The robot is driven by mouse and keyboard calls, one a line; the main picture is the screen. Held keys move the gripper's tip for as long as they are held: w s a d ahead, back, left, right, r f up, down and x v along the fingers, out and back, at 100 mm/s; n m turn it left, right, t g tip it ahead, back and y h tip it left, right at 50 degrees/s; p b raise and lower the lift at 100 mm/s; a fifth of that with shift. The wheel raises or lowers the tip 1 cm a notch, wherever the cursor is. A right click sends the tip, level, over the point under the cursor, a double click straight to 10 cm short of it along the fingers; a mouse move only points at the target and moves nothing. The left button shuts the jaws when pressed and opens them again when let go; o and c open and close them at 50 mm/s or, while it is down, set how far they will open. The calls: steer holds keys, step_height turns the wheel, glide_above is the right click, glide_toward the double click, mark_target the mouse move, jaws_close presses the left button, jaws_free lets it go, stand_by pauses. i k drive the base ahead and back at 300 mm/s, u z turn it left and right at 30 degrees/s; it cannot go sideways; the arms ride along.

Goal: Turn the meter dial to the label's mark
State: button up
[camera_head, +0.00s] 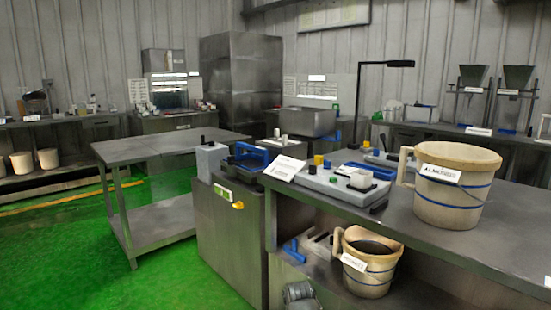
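A grey control panel (330,183) lies on the right-hand bench, with small black and yellow knobs and a pale square cup or box on top. A white label card (284,167) leans at its left end; its writing is too small to read. I cannot tell which knob is the meter dial, nor where its pointer or mark stands. A blue-framed device (249,157) and a grey box (211,160) with a black top knob stand left of the panel, above a metal cabinet (222,240).
A large beige bucket (455,187) stands on the right bench (420,225), close to the panel. A smaller bucket (367,263) sits on the shelf below. A bare steel table (160,147) stands left. Green floor (60,250) is open at front left.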

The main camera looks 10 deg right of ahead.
mark_target(312, 168)
steer(key=u, duration=0.4)
steer(key=i, duration=1.25)
steer(key=u, duration=0.2)
